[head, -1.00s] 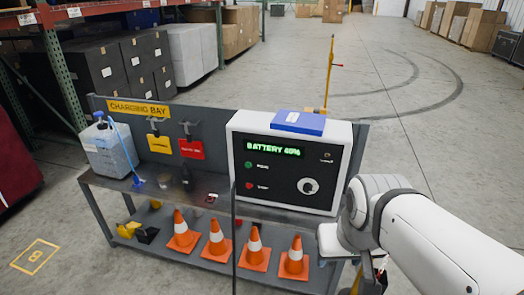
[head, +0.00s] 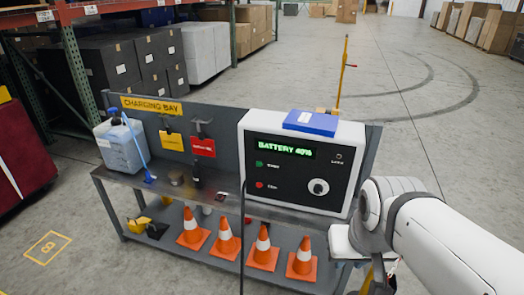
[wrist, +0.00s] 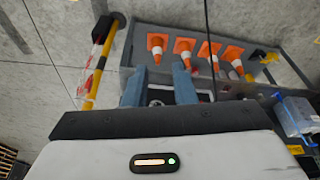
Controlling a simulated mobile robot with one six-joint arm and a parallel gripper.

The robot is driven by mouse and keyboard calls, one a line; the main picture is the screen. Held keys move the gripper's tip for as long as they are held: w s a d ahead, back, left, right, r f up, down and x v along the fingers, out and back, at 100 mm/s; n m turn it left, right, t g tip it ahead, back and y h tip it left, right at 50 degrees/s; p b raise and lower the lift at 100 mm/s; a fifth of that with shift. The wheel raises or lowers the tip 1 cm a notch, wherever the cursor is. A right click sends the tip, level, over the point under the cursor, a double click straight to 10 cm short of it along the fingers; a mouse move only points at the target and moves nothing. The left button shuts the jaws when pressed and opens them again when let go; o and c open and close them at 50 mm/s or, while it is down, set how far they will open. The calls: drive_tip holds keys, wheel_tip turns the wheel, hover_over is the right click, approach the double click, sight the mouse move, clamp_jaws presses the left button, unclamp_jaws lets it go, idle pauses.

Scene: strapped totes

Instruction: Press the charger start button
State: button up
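The charger (head: 300,128) is a white box with a black front panel, standing on the right end of the grey bench. Its display reads BATTERY 40%. A green button (head: 259,164), with a small label that looks like START, is on the panel's left side. A red button (head: 259,185) is below it and a round knob (head: 319,187) is to the right. In the wrist view my gripper (wrist: 159,88) has its two bluish fingers apart with nothing held between them. In the head view my arm is right of the charger, apart from the buttons; the fingers are not clearly seen.
Several orange cones (head: 227,236) stand on the bench's lower shelf. A jug (head: 119,150) stands at the bench's left end. A blue box (head: 311,122) lies on the charger. A yellow post (head: 342,75) rises behind. A dark cable (head: 242,220) hangs in front. Floor beyond is open.

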clamp_jaws()
idle(1.2)
